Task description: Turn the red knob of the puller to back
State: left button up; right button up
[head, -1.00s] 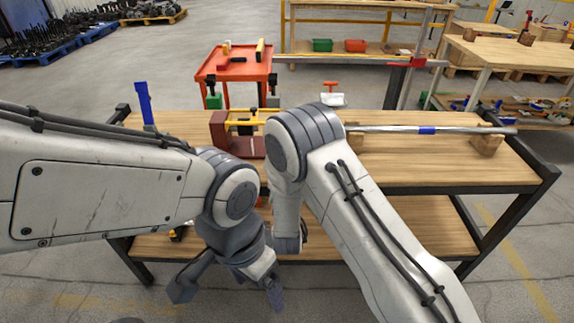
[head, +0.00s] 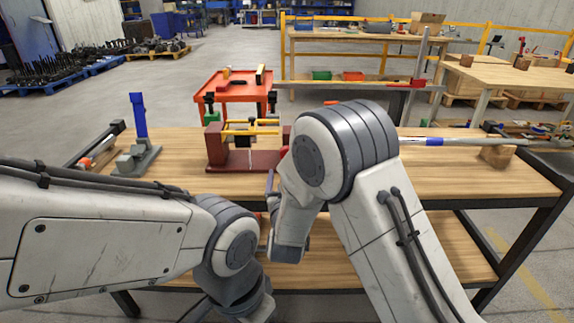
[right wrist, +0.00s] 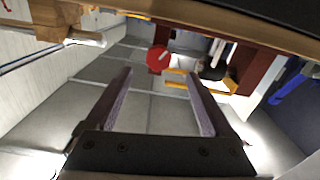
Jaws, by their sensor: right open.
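The puller (head: 228,157) stands on the wooden bench, with a dark red frame and yellow bars. Its red knob shows as a small red patch (head: 284,151) beside my right arm in the head view. In the right wrist view the knob (right wrist: 158,59) is a red disc with a pale mark, before the puller's yellow bars (right wrist: 180,83). My right gripper (right wrist: 160,73) is open and empty, its two fingers pointing toward the knob, which lies between the fingertips in the picture; contact is not visible. My left arm hangs low at the bottom edge, its fingers out of sight.
A blue upright on a grey base (head: 138,140) stands left on the bench (head: 440,180). A long metal bar with a blue band (head: 433,142) lies on a wooden block (head: 497,156) at right. An orange table (head: 232,95) stands behind the bench.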

jog(key=m, duration=0.4)
jog(key=shift+b, duration=0.4)
jog(key=shift+w+m, duration=0.2)
jog(key=shift+m, duration=0.1)
jog(key=w, duration=1)
